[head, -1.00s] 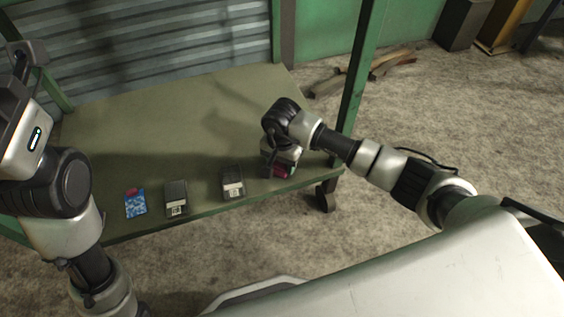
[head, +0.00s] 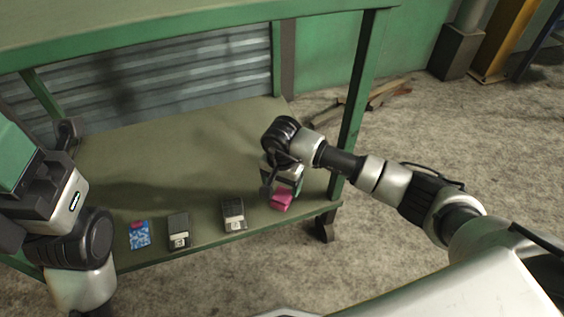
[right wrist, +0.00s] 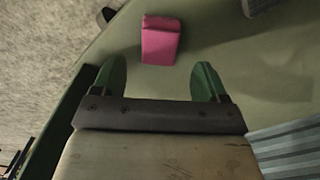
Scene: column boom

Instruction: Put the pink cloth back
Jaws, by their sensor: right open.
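The pink cloth (head: 281,201), a small folded block, lies on the green lower shelf (head: 190,155) near its right front corner. In the right wrist view the cloth (right wrist: 160,42) lies ahead of the fingertips, roughly centred between them and apart from both. My right gripper (head: 284,187) is just behind the cloth in the head view. In the right wrist view its green fingers (right wrist: 160,78) are spread with nothing between them. My left arm and hand (head: 55,200) are at the left edge; the left fingers cannot be made out.
A blue patterned packet (head: 139,236) and two dark boxed devices, one on the left (head: 178,232) and one in the middle (head: 233,214), lie along the shelf's front. A green upper shelf (head: 190,22) overhangs, with a green post (head: 356,110) at right. The shelf's back is clear.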

